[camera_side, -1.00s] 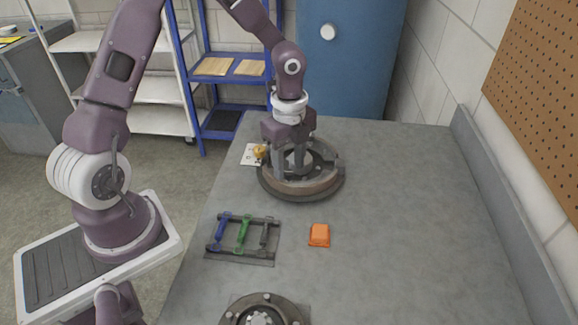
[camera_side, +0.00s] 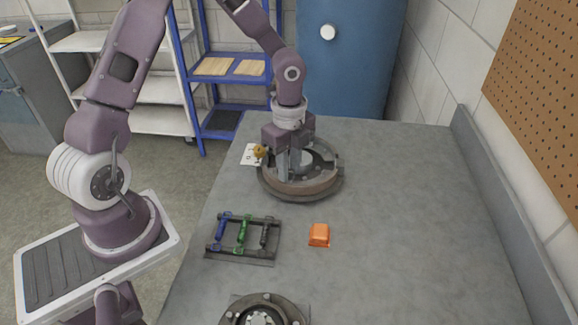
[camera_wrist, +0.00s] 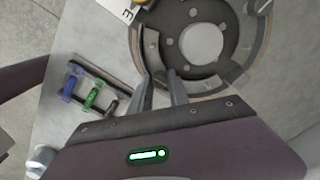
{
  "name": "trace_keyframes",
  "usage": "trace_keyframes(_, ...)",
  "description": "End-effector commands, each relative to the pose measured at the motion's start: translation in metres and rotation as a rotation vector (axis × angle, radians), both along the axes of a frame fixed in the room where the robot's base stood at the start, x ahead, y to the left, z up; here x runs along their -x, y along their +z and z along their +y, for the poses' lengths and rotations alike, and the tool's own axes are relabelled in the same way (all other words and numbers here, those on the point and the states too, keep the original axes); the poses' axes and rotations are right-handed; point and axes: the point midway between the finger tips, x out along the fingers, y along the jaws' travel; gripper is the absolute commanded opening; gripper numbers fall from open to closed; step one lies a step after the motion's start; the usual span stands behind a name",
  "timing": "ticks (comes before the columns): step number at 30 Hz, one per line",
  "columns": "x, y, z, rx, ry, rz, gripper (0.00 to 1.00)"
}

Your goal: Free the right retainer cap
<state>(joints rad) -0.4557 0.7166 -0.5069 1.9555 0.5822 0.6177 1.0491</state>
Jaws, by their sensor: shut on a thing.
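The round brake assembly (camera_side: 318,186) lies on the far part of the bench, with a brownish rim and a grey inner plate. In the wrist view its grey plate (camera_wrist: 186,42) has several holes and a pale central hub. My gripper (camera_side: 289,178) points down inside the near left part of the ring. In the wrist view my gripper (camera_wrist: 162,74) has its fingertips close together beside a curved grey shoe (camera_wrist: 152,52). It is shut on a small part, apparently the right retainer cap, which the fingers hide almost entirely.
A gold knob (camera_side: 260,151) sits at the ring's left edge by a white marked card (camera_side: 247,155). A rack with blue, green and dark tools (camera_side: 242,238), an orange block (camera_side: 319,235) and a second round assembly (camera_side: 264,310) lie nearer. The right bench is clear.

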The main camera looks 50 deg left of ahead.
Motion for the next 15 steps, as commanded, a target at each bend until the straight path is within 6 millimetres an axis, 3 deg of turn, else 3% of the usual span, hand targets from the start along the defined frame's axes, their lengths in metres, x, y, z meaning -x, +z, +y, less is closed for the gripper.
trace_keyframes(15,-0.0004,0.0009,-0.0001,-0.001,0.424,-0.003,0.00)
